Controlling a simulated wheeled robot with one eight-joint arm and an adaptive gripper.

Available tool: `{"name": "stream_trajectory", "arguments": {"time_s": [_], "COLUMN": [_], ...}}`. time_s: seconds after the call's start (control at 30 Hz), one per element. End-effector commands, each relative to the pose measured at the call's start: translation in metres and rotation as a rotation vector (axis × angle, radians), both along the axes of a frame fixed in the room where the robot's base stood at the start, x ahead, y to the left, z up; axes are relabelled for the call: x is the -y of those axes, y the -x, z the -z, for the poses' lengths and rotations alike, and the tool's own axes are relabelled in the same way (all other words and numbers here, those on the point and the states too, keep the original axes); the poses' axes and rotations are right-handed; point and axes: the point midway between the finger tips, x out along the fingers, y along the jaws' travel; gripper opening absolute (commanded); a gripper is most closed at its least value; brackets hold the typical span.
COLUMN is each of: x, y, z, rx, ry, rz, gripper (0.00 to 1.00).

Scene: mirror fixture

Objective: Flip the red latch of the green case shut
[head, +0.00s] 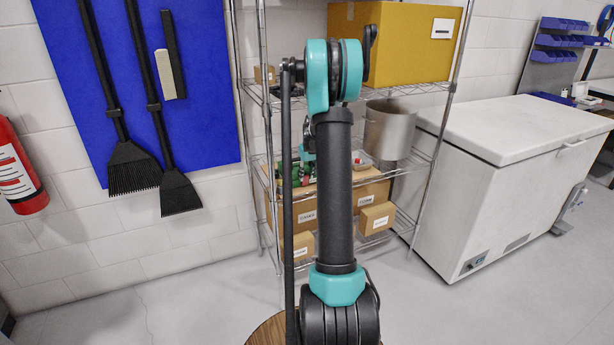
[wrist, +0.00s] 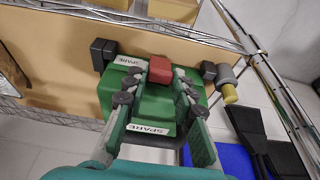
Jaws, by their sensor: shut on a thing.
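The green case (wrist: 152,108) fills the middle of the wrist view and carries white SPARE labels. The red latch (wrist: 160,70) is a small block at the case's far edge. My gripper (wrist: 158,76) reaches over the case, and its two grey-green fingers are shut on the red latch, one on each side. Whether the latch is fully down against the case I cannot tell. In the head view, my arm hides most of the gripper and the case, with only a bit of green showing on the middle shelf.
A wire shelf rack (head: 262,130) holds brown boxes (head: 377,217), a steel pot (head: 390,130) and a yellow box (head: 405,45). Dark blocks (wrist: 103,54) flank the latch. A yellow-tipped cylinder (wrist: 229,93) is to the right. A white chest freezer (head: 500,170) stands right of the rack.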

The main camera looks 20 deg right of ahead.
Motion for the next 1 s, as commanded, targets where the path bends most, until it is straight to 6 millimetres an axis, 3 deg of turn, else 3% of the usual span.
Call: {"name": "stream_trajectory", "arguments": {"time_s": [0.37, 0.4, 0.57, 0.87, 1.0], "x": [0.000, 0.000, 0.000, 0.000, 0.000], "y": [-0.003, -0.003, -0.003, -0.003, 0.001], "z": [-0.001, -0.001, -0.001, -0.002, -0.014], "rx": [-0.044, -0.044, -0.044, -0.044, -0.044], "ry": [0.003, 0.003, 0.003, 0.002, 0.002], "rz": [-0.001, -0.001, -0.001, 0.000, 0.000], "gripper": [0.00, 0.28, 0.47, 0.47, 0.47]}}
